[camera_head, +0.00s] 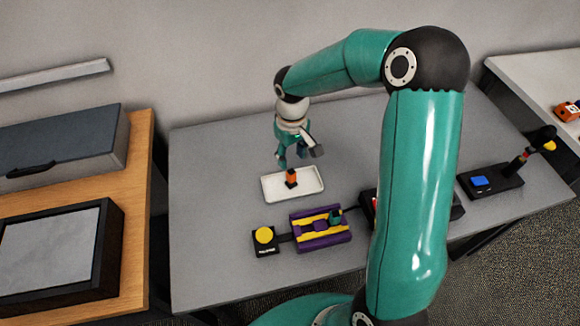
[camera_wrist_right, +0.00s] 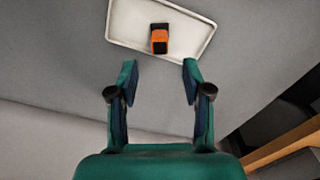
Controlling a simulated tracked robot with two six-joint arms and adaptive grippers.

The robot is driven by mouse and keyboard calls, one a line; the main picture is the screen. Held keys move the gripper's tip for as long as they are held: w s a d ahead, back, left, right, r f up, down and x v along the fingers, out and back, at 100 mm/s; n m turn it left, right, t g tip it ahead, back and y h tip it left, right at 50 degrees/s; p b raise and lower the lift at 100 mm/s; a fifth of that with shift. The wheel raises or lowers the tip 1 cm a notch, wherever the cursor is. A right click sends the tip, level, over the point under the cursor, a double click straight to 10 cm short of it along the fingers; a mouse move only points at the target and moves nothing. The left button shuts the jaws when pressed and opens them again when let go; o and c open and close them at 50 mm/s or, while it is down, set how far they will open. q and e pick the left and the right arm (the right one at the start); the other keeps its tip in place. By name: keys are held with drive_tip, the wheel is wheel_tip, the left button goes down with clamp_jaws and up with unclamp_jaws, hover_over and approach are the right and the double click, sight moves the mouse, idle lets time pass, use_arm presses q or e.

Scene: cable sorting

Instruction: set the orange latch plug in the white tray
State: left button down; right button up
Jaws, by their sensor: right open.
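The orange latch plug (camera_head: 291,178), orange with black parts, sits inside the white tray (camera_head: 313,191) on the grey table. In the right wrist view the plug (camera_wrist_right: 160,40) rests on the tray floor, clear of the tray's rim (camera_wrist_right: 122,42). My right gripper (camera_head: 290,162) is just above and behind the tray. In the right wrist view its two fingers (camera_wrist_right: 160,75) are spread apart with nothing between them, and the plug lies beyond the fingertips. My left gripper does not show in either view.
A purple and yellow fixture (camera_head: 320,238) and a yellow button box (camera_head: 264,240) stand in front of the tray. A black base with a blue block (camera_head: 481,184) is at the right. My own arm hides part of the table. The table's left side is clear.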

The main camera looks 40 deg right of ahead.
sight(292, 173)
drive_tip(key=shift+r, duration=2.15)
